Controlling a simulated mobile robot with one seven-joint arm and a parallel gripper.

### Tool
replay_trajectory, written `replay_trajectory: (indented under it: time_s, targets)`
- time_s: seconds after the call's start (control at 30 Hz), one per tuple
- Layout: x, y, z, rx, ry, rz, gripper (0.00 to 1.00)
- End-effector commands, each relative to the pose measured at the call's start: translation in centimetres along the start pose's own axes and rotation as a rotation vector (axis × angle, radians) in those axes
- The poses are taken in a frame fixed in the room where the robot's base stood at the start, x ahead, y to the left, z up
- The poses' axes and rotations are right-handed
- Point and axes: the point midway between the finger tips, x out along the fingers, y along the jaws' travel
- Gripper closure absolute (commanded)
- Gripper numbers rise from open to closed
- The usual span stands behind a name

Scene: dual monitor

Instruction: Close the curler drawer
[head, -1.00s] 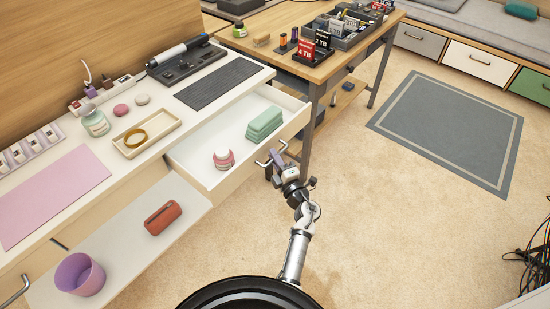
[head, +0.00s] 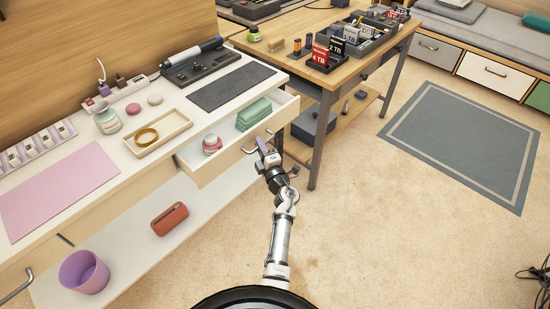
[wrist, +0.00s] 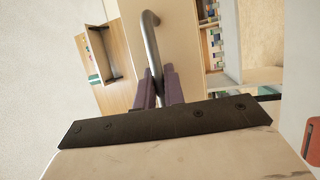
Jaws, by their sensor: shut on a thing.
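The curler drawer (head: 222,166) is a white drawer under the white vanity top, partly pulled out. It holds a pink-and-white jar (head: 212,143) and a green stacked case (head: 253,113). Its metal bar handle (head: 257,141) is on the front face. My gripper (head: 264,148) is at the handle, with its fingers closed around the bar. In the wrist view, the purple finger pads (wrist: 159,88) pinch the curved grey handle (wrist: 151,45).
The vanity top (head: 112,150) carries a tray with a gold ring, a pink mat and a black mat. A wooden desk (head: 318,72) with a leg stands close right of the drawer. A purple cup (head: 83,272) and red case (head: 169,218) sit on the lower shelf. Carpet in front is clear.

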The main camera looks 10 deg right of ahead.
Motion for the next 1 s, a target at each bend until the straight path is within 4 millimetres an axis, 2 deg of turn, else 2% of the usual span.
replay_trajectory:
  time_s: [0.03,0.2,0.4,0.6,1.0]
  targets:
    - [1.2,-0.5,-0.6,0.001,0.004,0.002,1.0]
    - [4.7,-1.2,-2.0,-0.001,0.004,0.001,1.0]
    - [7.6,-1.7,-3.2,0.001,0.003,0.001,1.0]
    - [9.1,-1.9,-3.8,-0.001,0.002,0.0,1.0]
    - [9.7,-1.8,-4.1,-0.001,0.002,0.001,1.0]
